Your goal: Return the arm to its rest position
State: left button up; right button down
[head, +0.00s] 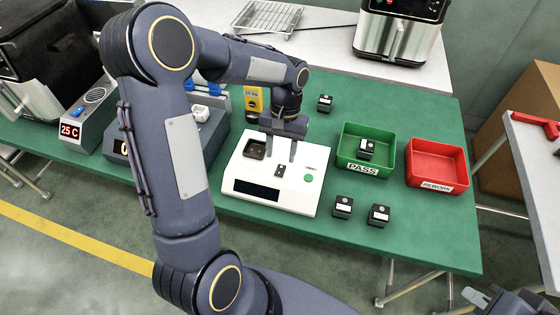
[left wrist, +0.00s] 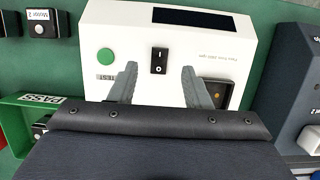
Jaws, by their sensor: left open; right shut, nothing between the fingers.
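My left gripper (head: 279,156) is open and empty above the white tester (head: 240,178). In the left wrist view its two fingers (left wrist: 159,70) stand apart, either side of the tester's black rocker switch (left wrist: 159,60); I cannot tell whether they touch the surface. The tester has a green button (head: 308,178), a dark display (head: 257,189) and a recessed socket (head: 255,149) that looks empty of any black block. My left arm crosses the left half of the head view. My right gripper (head: 490,299) shows only partly at the bottom right corner, and it is shut and empty.
A green PASS bin (head: 350,155) holds a black block (head: 367,147). A red REWORK bin (head: 437,160) stands beside it, empty. Loose black blocks (head: 342,207) lie in front and behind. A grey device (head: 206,134) and yellow device (head: 253,99) stand near my left arm.

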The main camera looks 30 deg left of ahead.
pick_arm(q)
jog(key=shift+v, duration=1.3)
jog(key=s+d+r+t+h, duration=0.1)
jog(key=s+r+t, duration=0.1)
jog(key=s, duration=0.4)
jog(key=s+d+r+t+h, duration=0.1)
jog(key=s+d+r+t, duration=0.1)
jog(key=s, duration=0.4)
jog(key=s+d+r+m+t+h, duration=0.1)
jog(key=s+r+t, duration=0.3)
jog(key=s, duration=0.2)
jog(key=shift+s+d+t, duration=0.25)
jog(key=shift+t, duration=0.05)
